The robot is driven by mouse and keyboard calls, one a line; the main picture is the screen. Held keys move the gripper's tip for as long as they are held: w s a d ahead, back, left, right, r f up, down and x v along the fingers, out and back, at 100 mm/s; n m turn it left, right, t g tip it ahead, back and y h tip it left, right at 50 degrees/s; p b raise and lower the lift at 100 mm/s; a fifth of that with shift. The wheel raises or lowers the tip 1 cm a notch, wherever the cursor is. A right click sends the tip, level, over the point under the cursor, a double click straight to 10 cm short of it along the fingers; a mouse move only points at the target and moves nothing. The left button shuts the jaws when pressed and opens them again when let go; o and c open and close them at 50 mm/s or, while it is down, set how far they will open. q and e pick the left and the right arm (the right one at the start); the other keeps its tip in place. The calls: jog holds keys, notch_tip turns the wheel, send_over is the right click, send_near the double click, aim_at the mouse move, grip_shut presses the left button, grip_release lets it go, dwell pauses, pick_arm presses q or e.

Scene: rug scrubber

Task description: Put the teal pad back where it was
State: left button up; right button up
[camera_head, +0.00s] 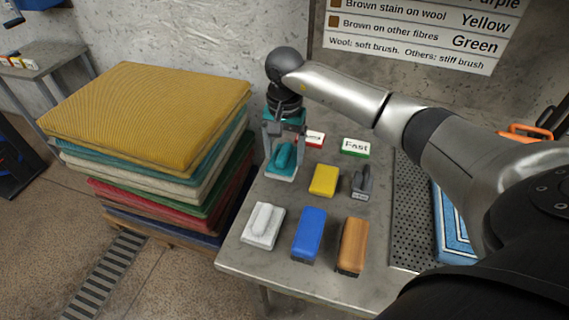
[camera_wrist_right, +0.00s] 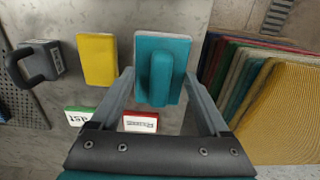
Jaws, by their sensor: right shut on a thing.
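The teal pad (camera_head: 284,157), with a raised teal grip and a pale underside, is at the back left of the grey table. My right gripper (camera_head: 284,146) comes down over it from above and is shut on it. In the right wrist view the teal pad (camera_wrist_right: 162,62) sits between the ends of the two fingers (camera_wrist_right: 160,82). Whether its underside touches the table or is just above it, I cannot tell. My left gripper is not in view.
A yellow block (camera_head: 324,180), grey handled tool (camera_head: 362,182), white pad (camera_head: 263,225), blue block (camera_head: 309,235) and brown block (camera_head: 352,245) stand nearby. Red (camera_head: 314,139) and green "Fast" (camera_head: 355,147) cards lie behind. A rug stack (camera_head: 150,110) rises left of the table.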

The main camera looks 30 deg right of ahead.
aim_at(285, 165)
notch_tip(285, 165, down, 4)
jog(key=shift+f, duration=0.15)
jog(key=shift+f+b, duration=0.1)
jog(key=shift+b, duration=0.25)
jog(key=o, duration=1.1)
